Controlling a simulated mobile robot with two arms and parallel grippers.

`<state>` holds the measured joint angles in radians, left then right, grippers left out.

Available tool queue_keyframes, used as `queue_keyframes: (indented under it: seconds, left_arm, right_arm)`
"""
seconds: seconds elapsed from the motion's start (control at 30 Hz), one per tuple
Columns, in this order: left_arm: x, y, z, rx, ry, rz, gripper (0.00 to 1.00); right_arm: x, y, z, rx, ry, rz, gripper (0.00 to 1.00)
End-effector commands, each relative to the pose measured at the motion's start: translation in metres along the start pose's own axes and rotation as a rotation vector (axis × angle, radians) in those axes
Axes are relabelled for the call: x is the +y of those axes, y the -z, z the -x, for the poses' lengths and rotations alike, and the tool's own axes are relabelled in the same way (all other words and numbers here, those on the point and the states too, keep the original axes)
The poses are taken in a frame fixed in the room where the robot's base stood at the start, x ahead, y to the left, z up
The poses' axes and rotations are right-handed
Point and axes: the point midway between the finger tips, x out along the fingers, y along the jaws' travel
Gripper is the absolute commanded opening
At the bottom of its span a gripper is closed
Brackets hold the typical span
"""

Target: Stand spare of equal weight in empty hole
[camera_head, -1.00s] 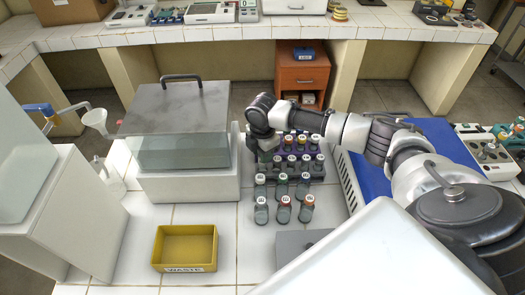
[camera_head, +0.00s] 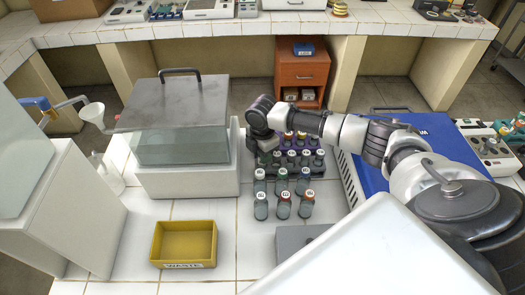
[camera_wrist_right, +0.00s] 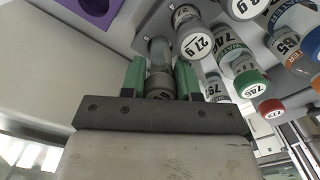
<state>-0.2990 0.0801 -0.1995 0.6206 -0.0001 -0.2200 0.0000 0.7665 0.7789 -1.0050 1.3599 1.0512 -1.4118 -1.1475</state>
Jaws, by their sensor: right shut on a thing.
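A rack (camera_head: 318,168) holds several capped bottles in rows, centre of the head view. Several loose-looking bottles (camera_head: 283,205) with number labels stand in front of it. My right gripper (camera_head: 264,158) is at the rack's left side. In the right wrist view its green fingers (camera_wrist_right: 160,80) are shut on a dark-capped bottle (camera_wrist_right: 159,55). Whether this bottle sits in a hole is hidden. Close beside it is a white-capped bottle marked 21.9 (camera_wrist_right: 196,42); farther right are a green-capped one marked 746 (camera_wrist_right: 250,82) and a red-capped one (camera_wrist_right: 270,108). My left gripper is not in view.
A glass tank with a grey lid (camera_head: 175,105) stands close left of my right gripper. A yellow waste tray (camera_head: 185,262) is at the front left. A blue-topped device (camera_head: 375,185) lies right of the rack. White tiles are free between tray and bottles.

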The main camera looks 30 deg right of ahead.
Motion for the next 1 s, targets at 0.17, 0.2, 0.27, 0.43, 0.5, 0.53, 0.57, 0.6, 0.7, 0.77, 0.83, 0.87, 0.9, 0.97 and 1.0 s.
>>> queue_keyframes:
  seconds: [0.17, 0.2, 0.27, 0.43, 0.5, 0.53, 0.57, 0.6, 0.7, 0.77, 0.83, 0.87, 0.9, 0.97, 1.0]
  left_arm:
    - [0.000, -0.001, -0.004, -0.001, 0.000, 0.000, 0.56]
    - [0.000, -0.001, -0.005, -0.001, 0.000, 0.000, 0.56]
    - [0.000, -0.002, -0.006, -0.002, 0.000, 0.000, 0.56]
    - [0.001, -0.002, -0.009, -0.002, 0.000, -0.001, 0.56]
    - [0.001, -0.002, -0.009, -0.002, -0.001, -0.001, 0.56]
    - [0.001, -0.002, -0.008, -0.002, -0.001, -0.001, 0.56]
    - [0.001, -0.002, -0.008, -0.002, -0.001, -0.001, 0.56]
    - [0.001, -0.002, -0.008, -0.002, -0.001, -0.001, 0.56]
    - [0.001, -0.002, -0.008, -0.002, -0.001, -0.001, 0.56]
    - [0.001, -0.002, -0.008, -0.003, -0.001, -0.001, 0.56]
    - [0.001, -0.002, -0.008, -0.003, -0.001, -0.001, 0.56]
    - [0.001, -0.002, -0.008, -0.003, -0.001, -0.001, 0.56]
    - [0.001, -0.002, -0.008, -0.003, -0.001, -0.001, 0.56]
    - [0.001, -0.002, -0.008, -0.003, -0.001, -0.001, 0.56]
    - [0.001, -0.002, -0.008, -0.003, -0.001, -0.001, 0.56]
  right_arm:
    - [0.000, 0.001, -0.009, 0.000, -0.001, 0.000, 0.08]
    - [0.000, 0.001, -0.011, 0.000, -0.001, 0.000, 0.08]
    - [0.000, 0.001, -0.014, 0.000, -0.001, 0.000, 0.08]
    - [0.000, 0.000, -0.020, 0.000, -0.001, 0.000, 0.08]
    - [0.000, 0.000, -0.020, 0.000, -0.001, 0.000, 0.08]
    - [0.000, 0.000, -0.020, 0.000, -0.001, 0.000, 0.08]
    - [0.001, 0.000, -0.020, 0.000, -0.001, 0.000, 0.08]
    - [0.001, 0.000, -0.019, 0.000, -0.001, 0.000, 0.08]
    - [0.001, 0.000, -0.019, 0.000, -0.001, 0.000, 0.32]
    - [0.001, 0.000, -0.019, 0.000, -0.001, 0.000, 0.41]
    - [0.001, 0.000, -0.019, 0.000, -0.001, 0.000, 0.52]
    - [0.001, 0.000, -0.019, 0.000, -0.001, 0.000, 0.56]
    - [0.001, 0.000, -0.019, 0.000, -0.001, 0.000, 0.60]
    - [0.000, 0.000, -0.020, 0.000, -0.001, 0.000, 0.60]
    - [0.000, 0.000, -0.020, 0.000, -0.001, 0.000, 0.60]
